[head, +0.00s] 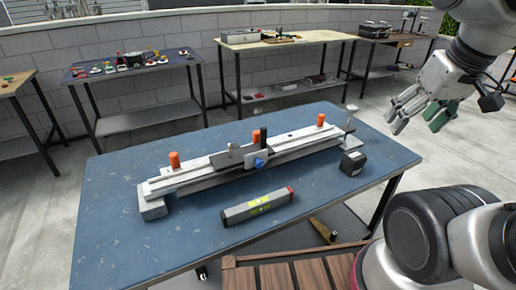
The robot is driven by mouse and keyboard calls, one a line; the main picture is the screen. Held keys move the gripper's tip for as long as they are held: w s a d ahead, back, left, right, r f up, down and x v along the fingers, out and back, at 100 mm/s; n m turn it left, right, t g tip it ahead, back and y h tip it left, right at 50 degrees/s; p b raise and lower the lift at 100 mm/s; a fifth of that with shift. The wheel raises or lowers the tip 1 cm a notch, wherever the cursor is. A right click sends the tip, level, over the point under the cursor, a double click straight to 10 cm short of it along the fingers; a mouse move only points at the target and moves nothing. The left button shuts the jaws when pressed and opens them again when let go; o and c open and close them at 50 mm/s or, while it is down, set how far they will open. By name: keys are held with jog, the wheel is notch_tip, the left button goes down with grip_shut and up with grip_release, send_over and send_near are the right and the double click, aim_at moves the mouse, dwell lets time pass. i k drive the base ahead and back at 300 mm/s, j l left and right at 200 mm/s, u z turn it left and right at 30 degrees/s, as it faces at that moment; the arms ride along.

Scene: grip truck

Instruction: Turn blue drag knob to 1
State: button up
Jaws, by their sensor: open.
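The blue drag knob (261,163) sits on the front side of a long grip-truck slider (200,178) that lies on the blue table. It is near the middle of the slider, just below a black upright handle (264,137). Any number marks on the knob are too small to read. My gripper (415,124) is at the upper right, in the air beyond the table's right edge. Its fingers are apart and empty, well away from the knob.
Orange knobs (174,159) stand on the slider. A level (258,206) and a black tape measure (353,162) lie on the blue table (110,220). Its front left is bare. More benches (290,38) with tools line the wall behind.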

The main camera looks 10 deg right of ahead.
aim_at(260, 163)
jog(key=k+j, duration=0.25)
jog(key=k, duration=0.2)
jog(key=k+j, duration=0.25)
jog(key=k, duration=0.15)
jog(key=k+u, duration=0.05)
